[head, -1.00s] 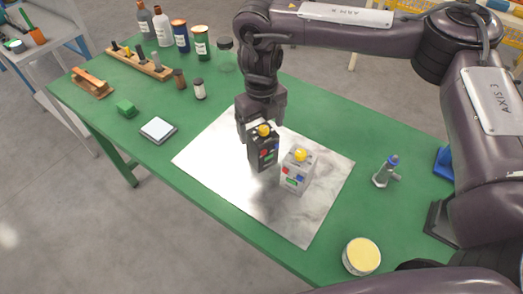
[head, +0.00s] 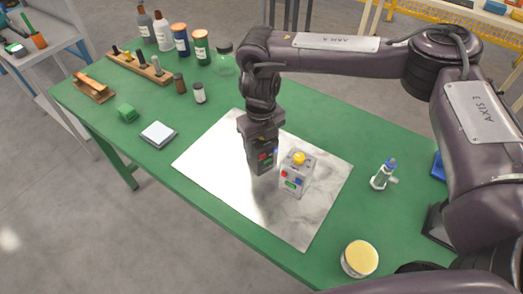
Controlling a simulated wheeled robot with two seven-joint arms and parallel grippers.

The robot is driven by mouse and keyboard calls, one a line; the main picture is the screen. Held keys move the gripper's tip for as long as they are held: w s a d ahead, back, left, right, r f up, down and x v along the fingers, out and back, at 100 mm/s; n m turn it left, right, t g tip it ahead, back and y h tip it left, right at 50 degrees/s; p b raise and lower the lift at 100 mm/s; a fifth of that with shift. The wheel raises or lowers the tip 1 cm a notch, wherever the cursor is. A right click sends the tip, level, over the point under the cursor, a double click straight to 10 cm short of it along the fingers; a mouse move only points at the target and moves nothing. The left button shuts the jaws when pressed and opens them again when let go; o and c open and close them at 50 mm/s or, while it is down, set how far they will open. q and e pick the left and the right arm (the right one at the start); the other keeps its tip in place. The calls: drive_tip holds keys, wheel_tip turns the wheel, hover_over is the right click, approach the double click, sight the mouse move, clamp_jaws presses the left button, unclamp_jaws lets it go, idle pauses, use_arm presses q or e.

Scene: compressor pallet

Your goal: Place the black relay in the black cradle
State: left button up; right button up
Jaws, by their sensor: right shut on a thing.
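The black relay (head: 262,161), a dark box with red, green and blue marks on its front, stands upright on the shiny metal sheet, left of a grey relay. My right gripper (head: 259,136) comes down from above and is shut on the top of the black relay, hiding its yellow knob. I see no clear gap under the relay. I cannot clearly make out the black cradle; a dark angled piece (head: 435,224) at the right edge of the table may be it or part of my arm. My left gripper is not in view.
The grey relay (head: 296,176) with a yellow knob stands close to the right. A small blue-topped fitting (head: 383,175) and a yellow-lidded tin (head: 359,258) are farther right.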

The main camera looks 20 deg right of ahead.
drive_tip(key=shift+c, duration=1.2)
drive_tip(key=shift+r, duration=0.1)
